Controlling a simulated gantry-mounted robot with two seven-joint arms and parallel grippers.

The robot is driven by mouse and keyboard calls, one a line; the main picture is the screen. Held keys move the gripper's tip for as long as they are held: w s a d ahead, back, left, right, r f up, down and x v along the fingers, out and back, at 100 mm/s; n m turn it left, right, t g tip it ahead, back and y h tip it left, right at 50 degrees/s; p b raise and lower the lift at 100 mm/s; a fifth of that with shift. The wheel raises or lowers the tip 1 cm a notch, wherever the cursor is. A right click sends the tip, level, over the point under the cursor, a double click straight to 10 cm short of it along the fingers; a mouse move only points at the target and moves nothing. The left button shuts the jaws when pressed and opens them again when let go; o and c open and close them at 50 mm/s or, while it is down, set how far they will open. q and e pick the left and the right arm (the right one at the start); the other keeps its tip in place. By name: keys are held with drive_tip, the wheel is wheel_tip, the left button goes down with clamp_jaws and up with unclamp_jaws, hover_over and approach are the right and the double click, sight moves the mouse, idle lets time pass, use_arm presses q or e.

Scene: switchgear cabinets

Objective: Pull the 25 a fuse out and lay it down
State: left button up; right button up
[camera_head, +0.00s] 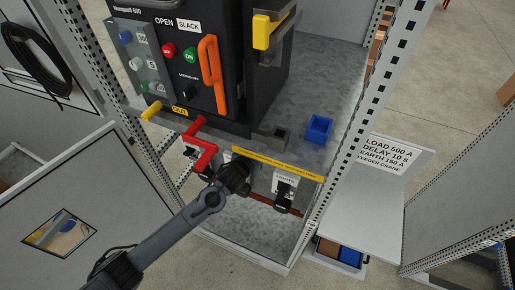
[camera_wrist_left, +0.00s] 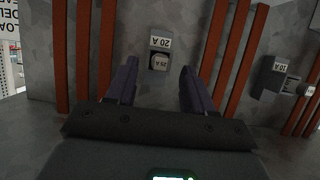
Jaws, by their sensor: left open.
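In the head view my left gripper (camera_head: 239,172) is in front of the lower cabinet and hides the fuse. My right gripper is not in view.
A second holder (camera_wrist_left: 275,78) marked 20 A is at right among orange-brown bars (camera_wrist_left: 231,55); a dark holder (camera_head: 284,192) also shows in the head view. A grey side table (camera_head: 372,205) is mostly clear. A red handle (camera_head: 200,145) is near my arm.

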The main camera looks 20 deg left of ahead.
use_arm(q)
drive_tip(key=shift+w+f, duration=0.25)
drive_tip(key=shift+w, duration=0.3)
clamp_jaws()
drive_tip(key=c, duration=0.8)
unclamp_jaws()
clamp_jaws()
drive_tip(key=shift+s+p, duration=0.4)
drive_tip(key=shift+s+p, duration=0.6)
drive_tip(key=shift+s, duration=0.05)
idle(0.5)
